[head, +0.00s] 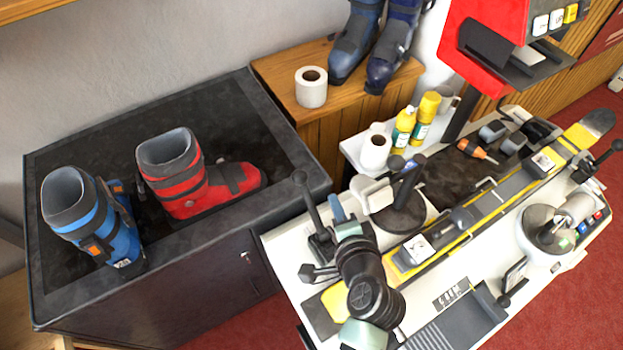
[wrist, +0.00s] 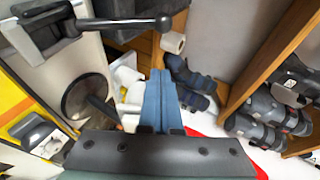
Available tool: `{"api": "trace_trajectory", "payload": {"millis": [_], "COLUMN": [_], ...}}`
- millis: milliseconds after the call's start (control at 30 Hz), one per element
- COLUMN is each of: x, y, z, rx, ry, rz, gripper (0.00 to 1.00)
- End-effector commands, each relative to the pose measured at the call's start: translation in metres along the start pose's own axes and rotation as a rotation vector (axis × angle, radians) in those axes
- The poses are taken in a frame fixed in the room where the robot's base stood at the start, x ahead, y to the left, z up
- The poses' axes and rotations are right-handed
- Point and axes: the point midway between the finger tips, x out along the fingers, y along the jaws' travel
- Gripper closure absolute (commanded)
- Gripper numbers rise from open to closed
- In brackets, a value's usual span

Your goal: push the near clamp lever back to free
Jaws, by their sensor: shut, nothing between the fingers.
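The near clamp lever (head: 311,208) is a black rod with a ball knob, rising steeply from the near clamp (head: 322,246) at the ski's left end and leaning slightly left. In the wrist view the lever (wrist: 120,25) runs across the top left, its knob pointing right. My gripper (head: 337,206) has its blue fingers together, with nothing between them, just right of the lever. In the wrist view my gripper (wrist: 158,80) points below the knob, with a visible gap between them. My arm hides part of the ski (head: 445,245) and the clamp's near side.
A round black stand (head: 400,212) is on the white bench (head: 285,250) right of my gripper. Blue and red boots (head: 185,180) stand on the dark cabinet at left. Space above the bench's left edge looks open.

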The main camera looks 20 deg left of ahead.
Motion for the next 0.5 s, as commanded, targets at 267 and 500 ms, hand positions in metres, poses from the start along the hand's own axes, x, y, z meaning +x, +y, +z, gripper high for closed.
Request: {"api": "trace_trajectory", "payload": {"millis": [267, 500], "x": [0.046, 0.079], "y": [-0.002, -0.003], "z": [0.001, 0.009], "rx": [-0.003, -0.004], "ry": [-0.003, -0.007], "rz": [0.001, 0.003], "gripper": [1.00, 1.00]}}
